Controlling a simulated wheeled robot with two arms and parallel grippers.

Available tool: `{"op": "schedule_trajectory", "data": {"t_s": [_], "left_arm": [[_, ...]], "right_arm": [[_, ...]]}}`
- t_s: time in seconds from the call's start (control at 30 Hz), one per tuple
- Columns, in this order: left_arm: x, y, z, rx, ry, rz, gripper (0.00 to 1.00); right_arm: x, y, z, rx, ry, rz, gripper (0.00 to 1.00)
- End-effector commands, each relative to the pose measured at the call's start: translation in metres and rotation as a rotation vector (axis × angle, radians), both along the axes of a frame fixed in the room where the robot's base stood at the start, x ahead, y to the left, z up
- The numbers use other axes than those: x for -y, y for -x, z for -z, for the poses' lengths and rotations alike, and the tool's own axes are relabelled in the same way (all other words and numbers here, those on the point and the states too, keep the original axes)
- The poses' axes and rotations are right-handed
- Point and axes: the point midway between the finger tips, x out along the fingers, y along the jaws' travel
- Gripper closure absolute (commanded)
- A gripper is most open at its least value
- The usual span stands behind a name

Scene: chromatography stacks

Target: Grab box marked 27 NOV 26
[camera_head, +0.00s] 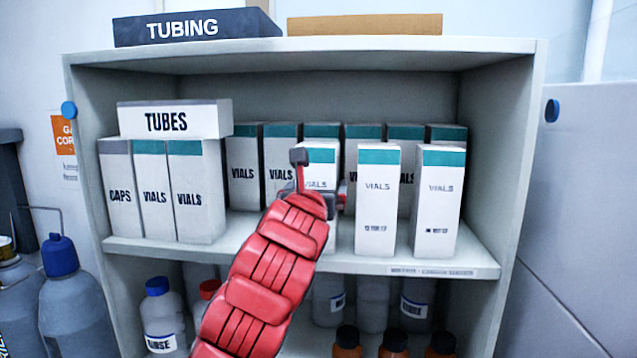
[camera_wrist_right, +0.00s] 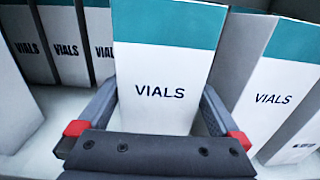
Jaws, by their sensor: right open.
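A white box with a teal top band, marked VIALS (camera_head: 322,155), stands in the front row on the middle shelf. My right gripper (camera_head: 321,182) is at this box and hides its lower front. In the right wrist view the box (camera_wrist_right: 165,65) stands upright between the fingers of my open right gripper (camera_wrist_right: 158,108). I cannot tell whether the fingers touch it. Two similar VIALS boxes, one nearer (camera_head: 377,205) and one at the right (camera_head: 437,205), stand beside it with small print too blurred to read. No 27 NOV 26 marking is legible. My left gripper is out of view.
More VIALS boxes (camera_head: 243,160) stand in a row behind. A white TUBES box (camera_head: 174,119) lies on a CAPS box (camera_head: 120,190) and VIALS boxes at the left. The shelf unit's side walls (camera_head: 515,160) bound the space. Bottles (camera_head: 160,315) stand below.

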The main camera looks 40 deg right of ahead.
Motion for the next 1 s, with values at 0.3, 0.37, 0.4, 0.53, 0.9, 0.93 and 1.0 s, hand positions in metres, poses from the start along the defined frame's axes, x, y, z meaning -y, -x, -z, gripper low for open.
{"op": "schedule_trajectory", "data": {"t_s": [0.3, 0.37, 0.4, 0.53, 0.9, 0.93, 1.0], "left_arm": [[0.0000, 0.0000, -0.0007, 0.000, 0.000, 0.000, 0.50], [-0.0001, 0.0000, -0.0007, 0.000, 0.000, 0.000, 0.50], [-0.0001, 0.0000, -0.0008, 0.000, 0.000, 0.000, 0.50], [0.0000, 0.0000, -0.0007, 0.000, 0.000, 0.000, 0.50], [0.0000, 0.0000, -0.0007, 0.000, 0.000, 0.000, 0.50], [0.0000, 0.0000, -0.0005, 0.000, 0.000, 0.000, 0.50], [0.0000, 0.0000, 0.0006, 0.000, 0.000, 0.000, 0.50]], "right_arm": [[0.0015, -0.0017, 0.0014, 0.001, -0.001, -0.002, 0.11], [0.0015, -0.0017, 0.0014, 0.001, -0.001, -0.001, 0.22], [0.0014, -0.0016, 0.0013, 0.000, -0.001, -0.001, 0.29], [0.0015, -0.0015, 0.0013, 0.000, -0.001, -0.001, 0.52], [0.0016, -0.0014, 0.0012, 0.000, -0.001, -0.001, 0.80], [0.0016, -0.0014, 0.0011, 0.000, -0.001, -0.001, 0.80], [0.0016, -0.0014, 0.0001, 0.001, -0.001, -0.001, 0.80]]}}
